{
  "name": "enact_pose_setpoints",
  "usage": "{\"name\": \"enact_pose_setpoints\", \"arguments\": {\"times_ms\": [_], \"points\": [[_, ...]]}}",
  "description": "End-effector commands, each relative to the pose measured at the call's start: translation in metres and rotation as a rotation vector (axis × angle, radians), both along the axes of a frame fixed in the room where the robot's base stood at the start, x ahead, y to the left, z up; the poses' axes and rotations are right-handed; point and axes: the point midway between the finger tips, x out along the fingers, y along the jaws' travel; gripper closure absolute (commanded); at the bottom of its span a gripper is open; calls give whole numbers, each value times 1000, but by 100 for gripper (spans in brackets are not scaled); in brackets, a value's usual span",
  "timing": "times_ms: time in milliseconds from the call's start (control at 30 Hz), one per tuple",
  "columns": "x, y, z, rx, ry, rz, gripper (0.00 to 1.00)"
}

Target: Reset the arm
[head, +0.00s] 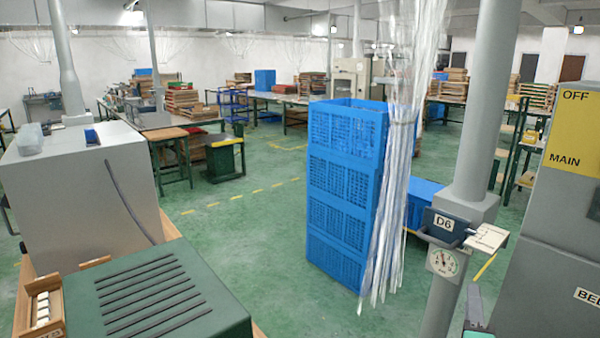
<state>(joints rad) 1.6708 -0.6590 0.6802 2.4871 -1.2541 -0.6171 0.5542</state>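My gripper does not show clearly in the head view. A slim dark grey piece with a green edge stands at the bottom edge, right of the middle. I cannot tell whether it is part of my arm. No fingertips and no held object can be made out.
A tall stack of blue crates (345,190) stands mid-floor, with clear plastic strips (390,215) hanging at its right. A grey post (490,100) with a D6 box (443,223) and a grey cabinet (560,220) stand right. A green slotted machine (215,315) is front left. Green floor (260,240) lies open between.

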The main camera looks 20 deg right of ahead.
Motion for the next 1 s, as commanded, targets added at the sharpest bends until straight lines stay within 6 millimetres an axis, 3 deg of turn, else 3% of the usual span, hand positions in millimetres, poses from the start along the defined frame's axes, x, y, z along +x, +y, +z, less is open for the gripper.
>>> {"name": "enact_pose_setpoints", "arguments": {"times_ms": [233, 367, 567, 700, 833, 1000], "points": [[44, 29, -17, -27, 153, 144, 66], [74, 55, -33, -58, 281, 262, 66], [121, 121, -71, -156, 567, 522, 66], [140, 189, -105, -297, 856, 772, 66], [133, 252, -130, -481, 1154, 1013, 66], [98, 309, -135, -709, 1477, 1250, 66]]}}
